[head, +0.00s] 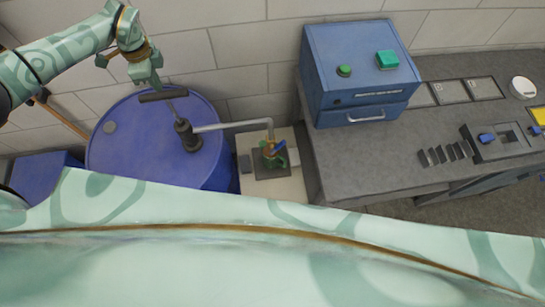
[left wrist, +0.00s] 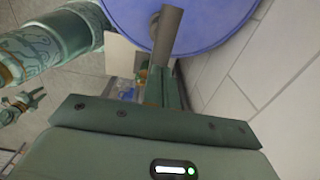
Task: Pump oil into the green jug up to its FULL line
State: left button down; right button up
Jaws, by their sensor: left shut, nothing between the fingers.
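The blue drum (head: 112,158) stands at the left of the head view, with a dark pump (head: 187,136) on its lid. The pump's bar handle (head: 163,96) sits above the lid, and its pale spout (head: 235,125) runs right and bends down over the small green jug (head: 270,153). The spout partly covers the jug; its FULL line and oil level cannot be made out. My left gripper (head: 151,82) is shut and empty, just above the handle. In the left wrist view the grey handle (left wrist: 166,30) lies just beyond the left gripper (left wrist: 160,88).
The jug stands on a dark pad on a pale stand (head: 290,187). To the right, a blue cabinet (head: 355,70) with green buttons stands on a grey workbench (head: 370,160). A block wall (head: 235,45) is close behind the drum. My own body fills the foreground.

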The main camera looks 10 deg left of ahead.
pick_arm(q)
jog(key=shift+r, duration=2.5)
